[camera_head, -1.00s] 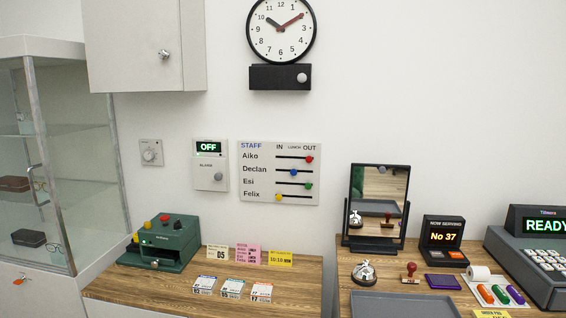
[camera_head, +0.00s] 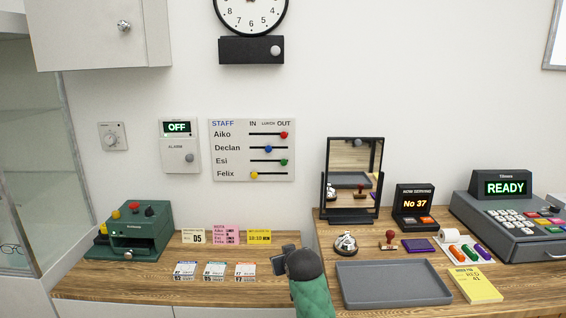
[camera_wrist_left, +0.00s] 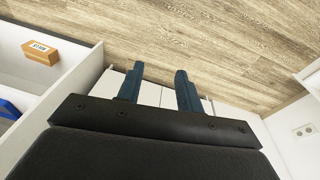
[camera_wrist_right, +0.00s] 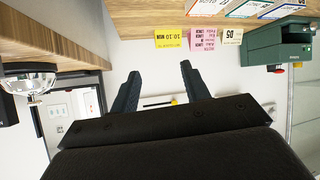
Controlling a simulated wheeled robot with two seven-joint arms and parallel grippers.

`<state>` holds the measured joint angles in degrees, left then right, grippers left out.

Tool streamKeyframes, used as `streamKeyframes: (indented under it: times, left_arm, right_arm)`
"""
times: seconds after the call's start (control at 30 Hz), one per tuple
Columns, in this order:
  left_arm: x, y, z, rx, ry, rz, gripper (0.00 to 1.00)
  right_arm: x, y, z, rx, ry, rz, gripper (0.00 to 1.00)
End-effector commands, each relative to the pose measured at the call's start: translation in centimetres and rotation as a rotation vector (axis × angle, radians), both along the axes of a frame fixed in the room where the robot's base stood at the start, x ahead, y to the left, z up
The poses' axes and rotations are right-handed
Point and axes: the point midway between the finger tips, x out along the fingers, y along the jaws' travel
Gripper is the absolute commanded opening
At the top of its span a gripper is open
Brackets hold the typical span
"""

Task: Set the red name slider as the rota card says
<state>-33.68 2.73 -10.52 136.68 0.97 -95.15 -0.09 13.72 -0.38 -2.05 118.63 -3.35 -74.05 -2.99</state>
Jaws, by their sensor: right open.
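The red name slider (camera_head: 284,135) is in Aiko's row on the white staff board (camera_head: 225,150), at the right end of its slot, under OUT. The rota card (camera_head: 226,237) is the pink card standing on the wooden counter; its small lines are too blurred to read surely. It also shows upside down in the right wrist view (camera_wrist_right: 203,34). My left gripper (camera_wrist_left: 158,70) is open and empty above the floor, outside the head view.
Blue (camera_head: 268,149), green (camera_head: 284,161) and yellow (camera_head: 254,175) sliders are on lower rows. A mirror (camera_head: 353,178), bell (camera_head: 345,243) and grey tray (camera_head: 392,284) stand right. A green machine (camera_head: 134,232) stands left. The wall before the board is clear.

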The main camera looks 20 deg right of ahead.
Motion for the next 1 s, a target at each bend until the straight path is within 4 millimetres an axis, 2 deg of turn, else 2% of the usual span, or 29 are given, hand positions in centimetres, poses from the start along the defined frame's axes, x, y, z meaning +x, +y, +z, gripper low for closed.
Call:
streamKeyframes:
  times: [0.03,0.2,0.3,0.5,0.73,1.0]
  left_arm:
    - [0.2,0.0,-0.1,0.001,-0.004,0.0,0.36]
    - [0.3,0.1,-0.7,0.003,-0.005,-0.001,0.36]
    - [0.1,0.1,-1.4,0.005,0.006,-0.001,0.36]
    - [0.0,0.1,-2.0,0.005,0.006,-0.002,0.36]
    - [-0.1,0.1,-3.0,0.008,0.016,-0.003,0.36]
    - [0.4,0.0,-3.1,0.004,-0.004,0.0,0.36]
  right_arm:
    - [2.5,-0.7,1.4,-0.007,-0.045,-0.012,0.46]
    - [9.9,-3.1,6.1,-0.039,-0.21,-0.047,0.46]
    - [13.6,-4.4,9.0,-0.058,-0.299,-0.065,0.46]
    - [19.3,-6.4,14.4,-0.091,-0.451,-0.093,0.46]
    - [24.2,-8.1,20.2,-0.137,-0.618,-0.117,0.46]
    - [25.6,-8.4,23.6,-0.24,-0.832,-0.114,0.46]
